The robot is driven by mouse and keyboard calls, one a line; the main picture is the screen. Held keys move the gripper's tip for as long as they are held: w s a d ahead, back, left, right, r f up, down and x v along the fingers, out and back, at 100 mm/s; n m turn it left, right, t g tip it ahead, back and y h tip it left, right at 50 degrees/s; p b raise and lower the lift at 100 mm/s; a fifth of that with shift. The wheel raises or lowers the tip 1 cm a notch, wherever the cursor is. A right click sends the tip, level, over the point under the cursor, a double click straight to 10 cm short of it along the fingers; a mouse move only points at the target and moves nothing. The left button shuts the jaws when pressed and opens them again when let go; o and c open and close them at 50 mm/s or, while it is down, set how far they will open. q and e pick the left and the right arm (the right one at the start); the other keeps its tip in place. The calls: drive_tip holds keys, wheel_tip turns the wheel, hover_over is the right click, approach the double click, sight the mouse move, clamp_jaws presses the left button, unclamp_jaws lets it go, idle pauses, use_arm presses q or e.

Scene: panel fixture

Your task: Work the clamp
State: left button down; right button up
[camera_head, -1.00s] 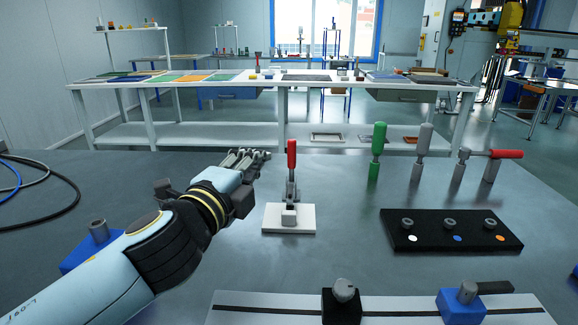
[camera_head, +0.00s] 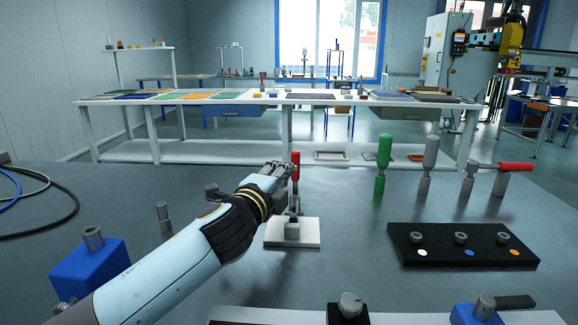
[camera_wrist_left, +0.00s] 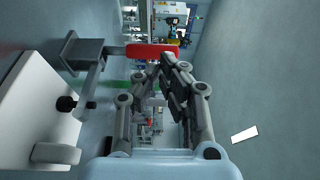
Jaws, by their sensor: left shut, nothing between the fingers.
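The clamp stands on a white base plate (camera_head: 279,238), with its red handle (camera_head: 295,167) upright. In the left wrist view, the red handle (camera_wrist_left: 152,51) lies across the picture just beyond my fingertips, and the white base (camera_wrist_left: 38,112) is at the left. My left gripper (camera_head: 277,171) is beside the handle, on its left in the head view. Its fingers (camera_wrist_left: 165,68) are shut with nothing between them. Whether they touch the handle I cannot tell. The gripper partly hides the clamp's linkage in the head view. My right gripper is not in view.
A black block (camera_head: 462,250) with several round sockets sits to the right. Behind it stand a green-handled tool (camera_head: 383,160), a grey one (camera_head: 429,160) and a red-handled one (camera_head: 515,166). A blue block (camera_head: 90,265) is at the left. A railed plate lies in front.

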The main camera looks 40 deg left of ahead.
sight(294, 163)
use_arm(q)
drive_tip(key=shift+x, duration=1.7)
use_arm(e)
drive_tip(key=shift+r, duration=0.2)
